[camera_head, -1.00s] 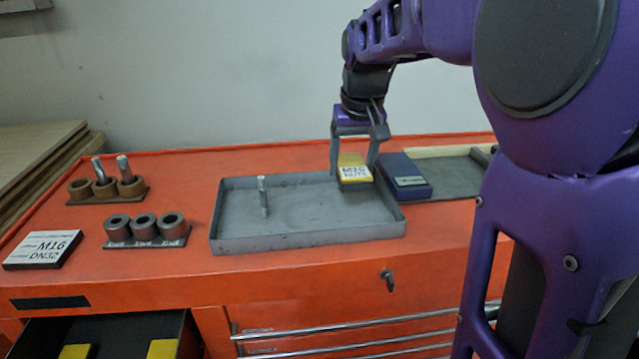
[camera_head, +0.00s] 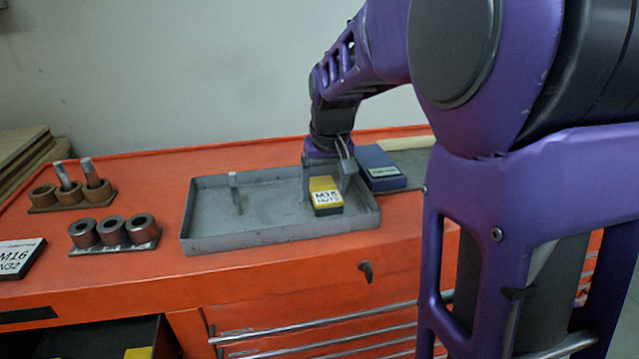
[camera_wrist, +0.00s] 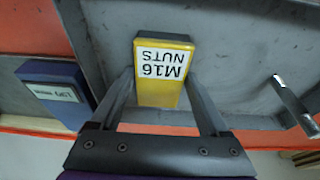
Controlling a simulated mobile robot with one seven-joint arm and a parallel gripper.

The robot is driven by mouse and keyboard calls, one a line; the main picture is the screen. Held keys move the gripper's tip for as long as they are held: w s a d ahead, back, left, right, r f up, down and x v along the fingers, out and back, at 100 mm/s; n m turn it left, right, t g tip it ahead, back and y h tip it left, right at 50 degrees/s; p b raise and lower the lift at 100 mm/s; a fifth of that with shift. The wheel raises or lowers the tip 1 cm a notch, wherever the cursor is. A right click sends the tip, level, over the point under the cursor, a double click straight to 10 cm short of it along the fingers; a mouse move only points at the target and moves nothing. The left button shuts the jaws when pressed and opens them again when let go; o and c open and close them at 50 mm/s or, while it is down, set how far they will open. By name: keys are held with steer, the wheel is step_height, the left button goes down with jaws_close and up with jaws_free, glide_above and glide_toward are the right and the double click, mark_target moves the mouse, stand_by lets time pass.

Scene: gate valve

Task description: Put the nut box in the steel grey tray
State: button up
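The nut box (camera_head: 326,198), yellow and black with a white label reading "M16 NUTS", is at the right part of the steel grey tray (camera_head: 215,242), inside its rim in the head view. I cannot tell whether its underside touches the tray floor. My gripper (camera_head: 328,188) points down with one finger on each side of the box. In the wrist view, the fingertips (camera_wrist: 161,78) meet the sides of the yellow box (camera_wrist: 158,92), and it appears gripped between them. The box's far side is partly hidden by the gripper.
A metal pin (camera_head: 235,190) stands upright in the tray's left part. A blue box (camera_head: 380,167) lies just right of the tray. Grey bushings (camera_head: 112,230) and brown bushings (camera_head: 70,190) stand at the left. The tray's middle is clear.

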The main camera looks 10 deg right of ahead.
mark_target(328, 200)
steer(key=shift+o, duration=1.2)
steer(key=p+v, duration=0.2)
steer(key=v, duration=1)
steer(key=shift+r, duration=0.2)
